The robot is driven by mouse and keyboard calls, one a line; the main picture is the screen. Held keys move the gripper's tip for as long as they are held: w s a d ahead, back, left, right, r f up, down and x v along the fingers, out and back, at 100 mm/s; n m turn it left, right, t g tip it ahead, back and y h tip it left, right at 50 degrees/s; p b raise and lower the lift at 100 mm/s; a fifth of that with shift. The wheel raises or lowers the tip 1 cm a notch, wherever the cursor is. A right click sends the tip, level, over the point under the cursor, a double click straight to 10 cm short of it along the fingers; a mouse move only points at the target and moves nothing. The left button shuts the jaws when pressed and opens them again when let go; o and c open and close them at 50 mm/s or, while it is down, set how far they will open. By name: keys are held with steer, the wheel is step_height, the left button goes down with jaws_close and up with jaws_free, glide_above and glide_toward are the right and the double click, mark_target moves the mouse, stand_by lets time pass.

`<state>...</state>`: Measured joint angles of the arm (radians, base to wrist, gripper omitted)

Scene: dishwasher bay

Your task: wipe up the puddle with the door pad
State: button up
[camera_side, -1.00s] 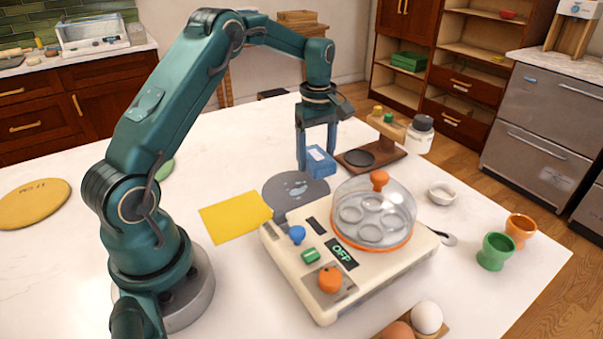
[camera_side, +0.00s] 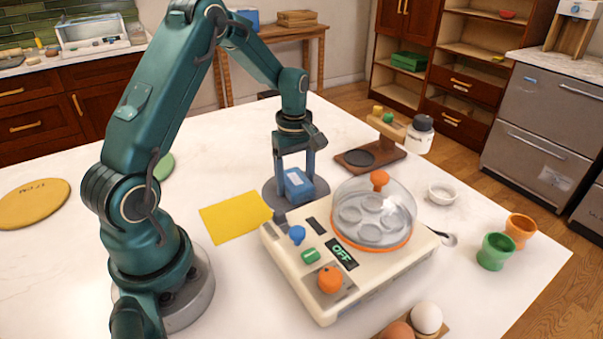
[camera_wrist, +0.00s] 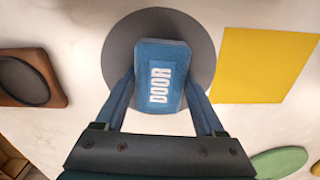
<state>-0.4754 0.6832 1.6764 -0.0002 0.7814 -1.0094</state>
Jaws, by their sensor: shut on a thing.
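A blue pad (camera_side: 299,186) is held between the fingers of my gripper (camera_side: 296,180), low over the round grey mat (camera_side: 270,193). In the wrist view the pad (camera_wrist: 158,75) shows the word DOOR and lies between the two fingertips (camera_wrist: 158,88). The grey mat (camera_wrist: 122,40) shows around the pad in that view. I cannot tell whether the pad touches the mat. The puddle is not visible; the pad and gripper cover part of the mat.
A yellow sheet (camera_side: 235,217) lies left of the mat. The cream egg cooker (camera_side: 300,265) with a clear dome (camera_side: 375,208) stands close in front. A wooden stand (camera_side: 365,155) is behind right. Egg cups (camera_side: 496,251) stand at right.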

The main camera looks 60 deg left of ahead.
mark_target(316, 183)
steer(key=shift+s, duration=0.8)
steer(key=shift+w, duration=3.35)
steer(key=shift+s, duration=3.35)
steer(key=shift+w, duration=3.35)
steer(key=shift+w+r, duration=0.15)
step_height(316, 183, up, 8)
